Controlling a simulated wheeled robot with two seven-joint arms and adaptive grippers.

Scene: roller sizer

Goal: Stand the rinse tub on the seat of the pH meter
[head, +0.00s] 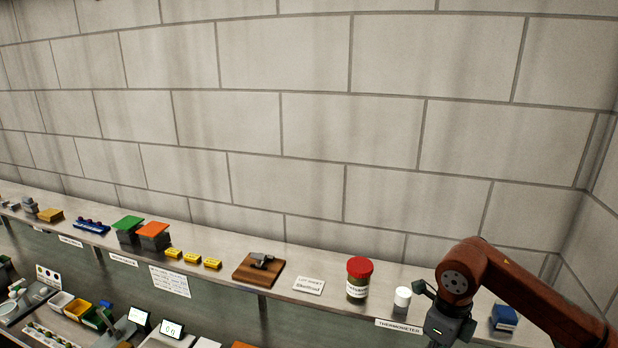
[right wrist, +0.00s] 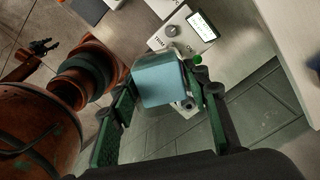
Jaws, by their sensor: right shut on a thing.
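The rinse tub, which I take to be the light blue block-like tub (right wrist: 165,85), is between the green-padded fingers of my right gripper (right wrist: 160,78), shut on it. Beyond the tub in the right wrist view is a white device (right wrist: 183,30) with a lit screen and a grey knob, likely the pH meter. The tub hides part of it, and I cannot make out its seat. In the head view my right gripper (head: 448,325) is at the bottom edge, its fingertips unclear, and the tub cannot be seen.
A shelf along the wall holds a red-lidded jar (head: 359,280), a white-capped bottle (head: 402,298), a blue box (head: 504,318) and a wooden board (head: 258,270). The wall above is bare.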

